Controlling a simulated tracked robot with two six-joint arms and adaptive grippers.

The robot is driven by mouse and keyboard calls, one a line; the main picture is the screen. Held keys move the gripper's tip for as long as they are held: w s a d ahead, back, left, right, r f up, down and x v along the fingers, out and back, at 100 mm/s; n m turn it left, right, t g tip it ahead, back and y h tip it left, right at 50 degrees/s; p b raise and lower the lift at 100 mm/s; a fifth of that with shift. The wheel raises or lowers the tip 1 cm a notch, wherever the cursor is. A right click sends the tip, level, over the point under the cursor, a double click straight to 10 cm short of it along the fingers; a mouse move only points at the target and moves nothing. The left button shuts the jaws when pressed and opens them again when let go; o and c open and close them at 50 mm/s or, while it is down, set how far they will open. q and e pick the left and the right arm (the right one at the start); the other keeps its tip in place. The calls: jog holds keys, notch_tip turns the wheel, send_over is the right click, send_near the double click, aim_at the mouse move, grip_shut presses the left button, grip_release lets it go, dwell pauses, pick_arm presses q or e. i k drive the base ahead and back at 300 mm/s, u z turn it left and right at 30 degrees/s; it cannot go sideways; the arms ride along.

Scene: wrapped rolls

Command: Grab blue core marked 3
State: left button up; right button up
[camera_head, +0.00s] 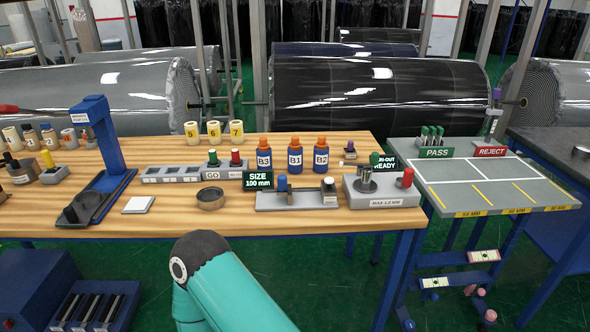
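No core with a clearly readable blue 3 shows. A row of short cream cores stands at the table's left end; one with a dark, possibly blue label (48,135) is there, its mark too small to read. Beside it is a core with an orange label (69,138). Cream cores marked 5 (191,131), 6 (214,131) and 7 (237,131) stand upright farther right. A blue and orange bottle marked B3 (264,155) stands beside bottles B1 (295,155) and B2 (321,155). Neither gripper is in view; a teal link of my arm rises at bottom centre.
A blue upright stand (103,140) rises from the wooden table (350,219) at left. The PASS/REJECT table (465,172) is at right. Large wrapped rolls lie behind.

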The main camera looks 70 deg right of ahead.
aim_at(264, 159)
jog(key=k, duration=1.05)
jog(key=z, duration=0.95)
jog(key=i, duration=0.9)
jog(key=z, duration=0.2)
